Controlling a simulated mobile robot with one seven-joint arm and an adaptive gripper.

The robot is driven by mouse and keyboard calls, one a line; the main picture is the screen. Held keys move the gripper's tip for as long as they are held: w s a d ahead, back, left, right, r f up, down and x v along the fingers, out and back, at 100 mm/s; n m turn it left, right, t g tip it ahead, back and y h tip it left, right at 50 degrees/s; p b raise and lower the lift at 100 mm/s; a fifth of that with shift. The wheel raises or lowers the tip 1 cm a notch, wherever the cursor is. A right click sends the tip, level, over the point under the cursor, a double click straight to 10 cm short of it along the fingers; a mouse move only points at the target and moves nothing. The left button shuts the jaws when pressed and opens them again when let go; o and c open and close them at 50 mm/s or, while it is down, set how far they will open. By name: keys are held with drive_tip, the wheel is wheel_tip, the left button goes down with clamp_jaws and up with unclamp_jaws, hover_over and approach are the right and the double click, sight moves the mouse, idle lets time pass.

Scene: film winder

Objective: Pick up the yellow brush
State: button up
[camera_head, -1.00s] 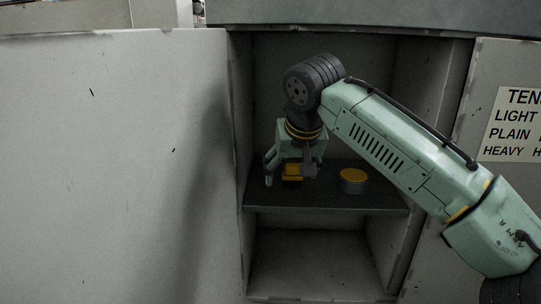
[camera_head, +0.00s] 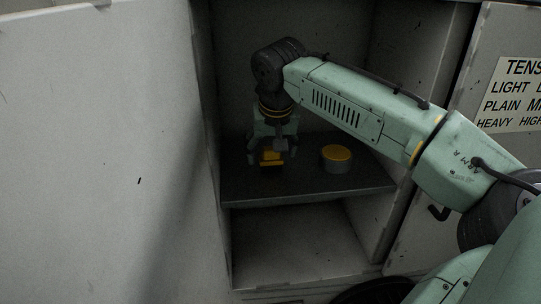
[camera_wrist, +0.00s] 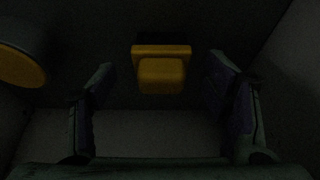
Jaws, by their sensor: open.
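The yellow brush (camera_head: 270,157) is a small, blocky yellow thing on the dark shelf inside the open cabinet. In the wrist view the brush (camera_wrist: 161,72) lies near the top middle, between the lines of the two fingers, with visible space on both sides. My gripper (camera_head: 272,152) points down over the shelf at the brush, with its fingers apart on either side. In the wrist view my gripper (camera_wrist: 160,68) is open and empty. The gripper hides part of the brush in the head view, and the picture is too dark to tell its bristles or the exact height gap.
A round tin with a yellow top (camera_head: 337,153) stands on the shelf (camera_head: 310,188) to the right of the brush; it also shows in the wrist view (camera_wrist: 20,68). Cabinet walls (camera_head: 375,85) close in the sides. The lower compartment (camera_head: 300,240) looks empty.

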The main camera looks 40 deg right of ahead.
drive_tip(key=shift+x, duration=0.8)
drive_tip(key=shift+c, duration=0.4)
drive_tip(key=c, duration=1.2)
